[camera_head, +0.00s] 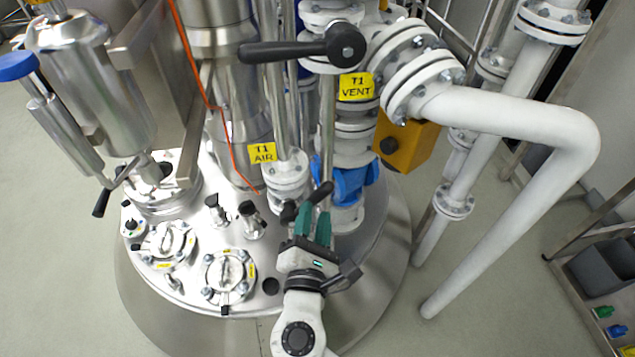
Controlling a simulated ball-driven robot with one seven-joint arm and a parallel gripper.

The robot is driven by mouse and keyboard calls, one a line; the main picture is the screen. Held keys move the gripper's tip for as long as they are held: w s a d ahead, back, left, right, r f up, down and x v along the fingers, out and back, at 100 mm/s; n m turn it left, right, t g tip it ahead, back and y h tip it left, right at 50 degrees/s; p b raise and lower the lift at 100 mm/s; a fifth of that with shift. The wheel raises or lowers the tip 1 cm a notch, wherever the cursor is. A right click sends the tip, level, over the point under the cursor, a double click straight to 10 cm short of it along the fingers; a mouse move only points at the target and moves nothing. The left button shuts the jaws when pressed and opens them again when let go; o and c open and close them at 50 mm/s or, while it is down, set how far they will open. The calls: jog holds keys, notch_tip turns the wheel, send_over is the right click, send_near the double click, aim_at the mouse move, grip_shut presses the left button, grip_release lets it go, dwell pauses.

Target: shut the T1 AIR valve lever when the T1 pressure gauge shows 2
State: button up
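The T1 AIR label (262,152) is a yellow plate on a steel pipe rising from the tank lid. Right below it, on the white flanged valve, is a short black lever (320,194) that points up and to the right. My gripper (314,209) has two teal fingers with a narrow gap between them. Their tips are at the lever and overlap it in the picture. I cannot tell whether they touch or clasp it. The fingers partly hide the lever's lower part. I cannot make out the T1 pressure gauge or any reading.
A larger black lever (300,48) sits above the T1 VENT label (356,86). A blue valve body (350,182) stands close to the right of my gripper. Round fittings (228,276) crowd the lid at left. A thick white pipe (515,117) bends down at right.

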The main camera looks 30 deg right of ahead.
aim_at(319, 189)
jog(key=x, duration=0.8)
jog(key=shift+s, duration=0.15)
grip_shut()
